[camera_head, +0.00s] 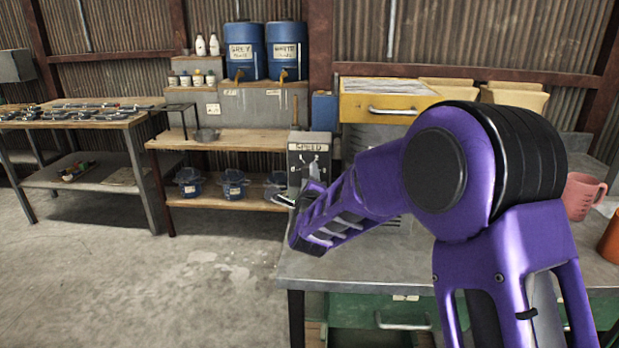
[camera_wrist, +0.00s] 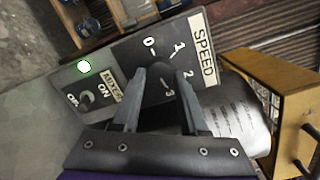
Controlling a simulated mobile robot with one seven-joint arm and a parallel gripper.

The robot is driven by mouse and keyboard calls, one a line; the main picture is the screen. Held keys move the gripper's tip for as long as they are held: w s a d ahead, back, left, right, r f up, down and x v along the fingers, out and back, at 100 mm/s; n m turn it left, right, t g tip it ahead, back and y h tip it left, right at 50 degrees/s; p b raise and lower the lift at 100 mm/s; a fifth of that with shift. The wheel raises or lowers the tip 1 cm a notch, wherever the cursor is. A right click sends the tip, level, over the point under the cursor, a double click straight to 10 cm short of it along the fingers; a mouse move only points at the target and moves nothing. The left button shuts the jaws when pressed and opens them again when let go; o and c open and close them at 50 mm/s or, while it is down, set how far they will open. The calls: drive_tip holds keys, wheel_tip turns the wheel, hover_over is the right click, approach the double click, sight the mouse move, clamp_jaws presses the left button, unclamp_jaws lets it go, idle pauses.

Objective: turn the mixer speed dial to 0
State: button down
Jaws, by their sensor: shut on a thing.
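The grey mixer control box (camera_head: 309,160) with its SPEED label stands at the left end of the metal bench. In the wrist view its dark speed panel (camera_wrist: 135,50) carries the marks 0, 1, 2 and 3. My gripper (camera_wrist: 164,73) reaches onto this panel, with one finger on each side of the dark speed dial (camera_wrist: 164,84), and is shut on it. The fingers hide much of the dial, and I cannot tell for sure which mark it points to.
A lit green lamp (camera_wrist: 84,67) and a mixer ON/OFF switch (camera_wrist: 87,99) sit beside the speed panel. A yellow drawer unit (camera_head: 378,106) stands behind my arm. A pink jug (camera_head: 582,196) is at the right of the metal bench (camera_head: 320,265).

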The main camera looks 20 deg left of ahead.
drive_tip(key=n, duration=0.4)
drive_tip(key=n+h, duration=0.1)
drive_tip(key=n, duration=0.6)
drive_tip(key=shift+a+r+n, duration=0.15)
drive_tip(key=shift+r+n, duration=0.15)
drive_tip(key=shift+n, duration=0.1)
drive_tip(key=n+h+p, duration=0.1)
drive_tip(key=n, duration=0.3)
drive_tip(key=shift+a+r+p, duration=0.1)
drive_tip(key=shift+p, duration=0.3)
drive_tip(key=n+p, duration=0.2)
drive_tip(key=n, duration=0.2)
drive_tip(key=shift+s+a+h, duration=0.1)
drive_tip(key=shift+h, duration=0.2)
drive_tip(key=n+p, duration=0.2)
drive_tip(key=n, duration=0.2)
drive_tip(key=shift+a, duration=0.1)
drive_tip(key=n+p, duration=0.2)
drive_tip(key=n, duration=0.2)
drive_tip(key=shift+n+t, duration=0.3)
drive_tip(key=shift+n, duration=0.1)
drive_tip(key=shift+a+f+n+h+p, duration=0.1)
drive_tip(key=shift+n+p, duration=0.1)
drive_tip(key=shift+n, duration=0.4)
drive_tip(key=shift+d+f+n+h+p, duration=0.1)
drive_tip(key=shift+n+p, duration=0.15)
drive_tip(key=shift+n, duration=0.35)
drive_tip(key=shift+a+f+n+h+p, duration=0.1)
drive_tip(key=shift+n+p, duration=0.1)
drive_tip(key=shift+n, duration=0.4)
